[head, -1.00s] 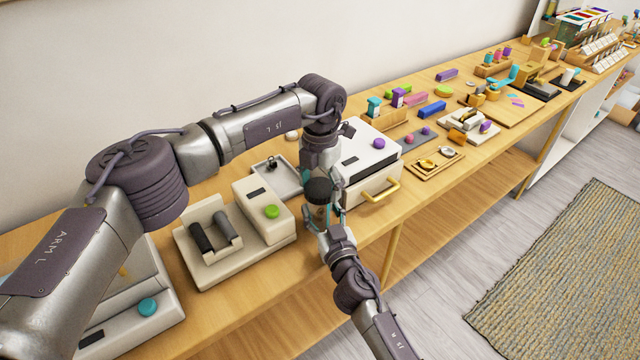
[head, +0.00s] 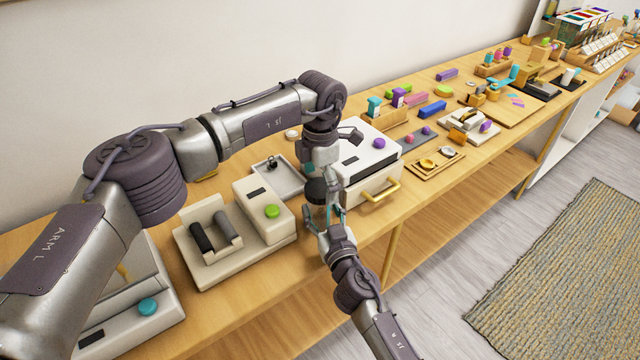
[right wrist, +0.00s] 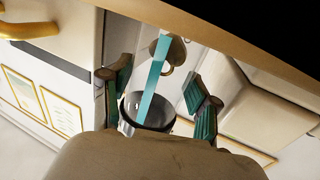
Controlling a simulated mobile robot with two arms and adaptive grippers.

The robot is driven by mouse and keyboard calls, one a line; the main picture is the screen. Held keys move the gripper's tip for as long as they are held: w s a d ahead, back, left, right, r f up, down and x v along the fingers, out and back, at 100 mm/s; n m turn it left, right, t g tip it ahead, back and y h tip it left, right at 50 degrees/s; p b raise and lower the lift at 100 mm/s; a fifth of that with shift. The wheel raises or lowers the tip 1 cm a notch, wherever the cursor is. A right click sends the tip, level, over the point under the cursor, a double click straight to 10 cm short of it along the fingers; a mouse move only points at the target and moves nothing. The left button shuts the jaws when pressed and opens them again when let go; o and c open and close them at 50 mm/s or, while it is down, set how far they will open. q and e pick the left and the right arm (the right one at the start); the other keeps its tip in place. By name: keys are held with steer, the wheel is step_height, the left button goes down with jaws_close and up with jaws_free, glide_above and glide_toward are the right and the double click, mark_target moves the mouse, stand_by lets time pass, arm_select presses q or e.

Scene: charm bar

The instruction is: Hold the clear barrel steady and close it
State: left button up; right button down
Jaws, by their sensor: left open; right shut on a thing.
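The clear barrel (right wrist: 148,112) shows between the teal-padded fingers of my right gripper (right wrist: 160,103) in the right wrist view. My right gripper (head: 327,217) is shut on it at the front edge of the table in the head view. A dark round cap (head: 316,190) sits at the barrel's top in the head view; whether it is fully seated cannot be told. My left gripper (head: 318,173) is open and points down just above the cap. Its fingers are partly hidden by its own wrist. A teal strip crosses in front of the barrel's mouth in the right wrist view.
A white box with a yellow handle (head: 381,194) stands close on the right. A beige device with a green button (head: 272,211) stands on the left, and a grey tray (head: 283,180) lies behind it.

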arm_select(q)
step_height(320, 180, up, 11)
steer(key=shift+r, duration=0.2)
arm_select(e)
steer(key=shift+c, duration=1)
jaws_free()
steer(key=v, duration=1.2)
arm_select(q)
steer(key=shift+f, duration=0.15)
arm_select(e)
steer(key=shift+s, duration=0.1)
